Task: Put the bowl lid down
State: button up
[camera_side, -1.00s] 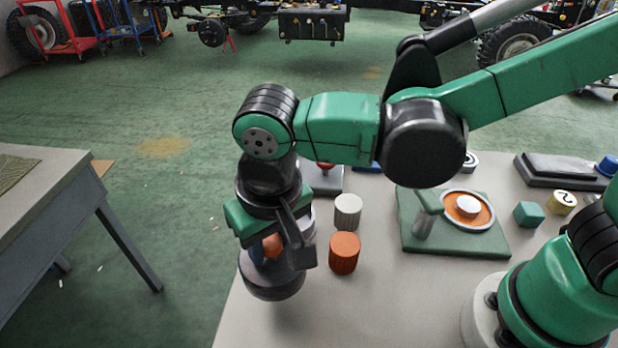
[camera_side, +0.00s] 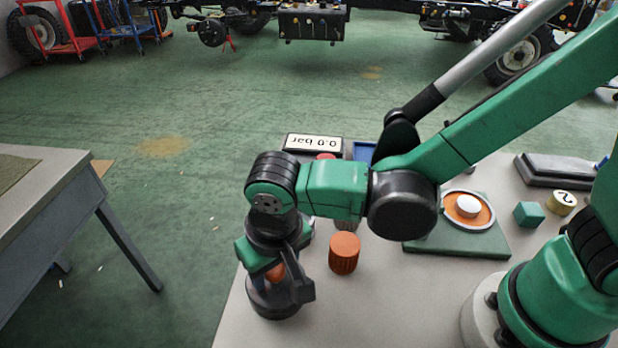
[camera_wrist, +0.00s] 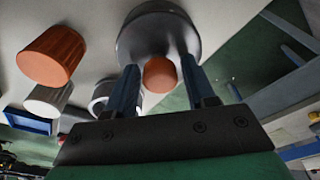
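The bowl lid (camera_side: 272,308) is a dark grey disc with an orange knob (camera_wrist: 160,75). My gripper (camera_wrist: 160,66) has its two blue fingers on either side of the knob and is shut on it, with the lid beyond the fingertips. In the side view my gripper (camera_side: 272,272) points down over the table's left part, with the lid below it. I cannot tell whether the lid touches the table. A grey, round, hollow thing, perhaps the bowl, shows partly in the wrist view (camera_wrist: 103,92), behind a finger.
An orange ribbed cylinder (camera_side: 344,254) stands close right of the lid, with a white one (camera_wrist: 47,101) behind it. A green board (camera_side: 455,243) with an orange disc lies further right. A display (camera_side: 313,142) stands behind. The table's front (camera_side: 360,310) is clear; its left edge is near.

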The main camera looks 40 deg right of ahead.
aim_at(283, 289)
jog(key=shift+o, duration=0.7)
notch_tip(283, 289, up, 12)
jog(key=s, duration=0.2)
jog(key=w+d+f+t, duration=0.1)
jog(key=d+t, duration=0.1)
jog(key=d, duration=0.8)
jog(key=w+d+f+t, duration=0.1)
jog(key=w+d+t, duration=0.1)
jog(key=d, duration=0.8)
jog(key=shift+d+f+t, duration=0.15)
jog(key=shift+d+t, duration=0.1)
jog(key=shift+t, duration=0.45)
